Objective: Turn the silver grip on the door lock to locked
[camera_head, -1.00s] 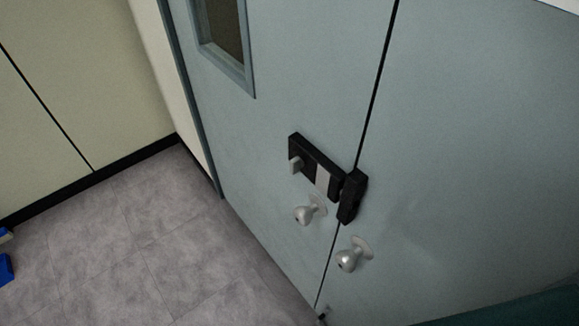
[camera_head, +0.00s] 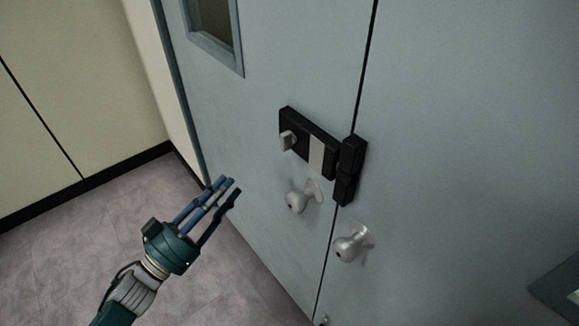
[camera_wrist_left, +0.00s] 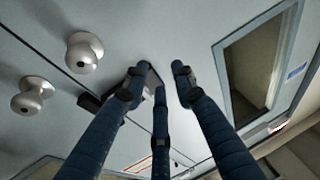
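The door lock (camera_head: 308,139) is a black box with a light band on the grey-blue left door leaf, with a black catch (camera_head: 348,171) across the seam. Its silver grip (camera_head: 288,140) sticks out at the box's left end. My left gripper (camera_head: 227,188) is open and empty, in front of the door, left of and below the grip in the head view. In the left wrist view, its blue fingers (camera_wrist_left: 158,82) are spread and partly hide the lock, whose black part (camera_wrist_left: 90,101) shows behind them. The silver grip cannot be made out there. My right gripper is not in view.
Two round silver knobs (camera_head: 300,196) (camera_head: 353,243) stick out below the lock, one on each leaf. A window (camera_head: 232,58) is set in the left leaf. A beige wall (camera_head: 90,90) stands at left; the grey floor (camera_head: 70,240) is clear.

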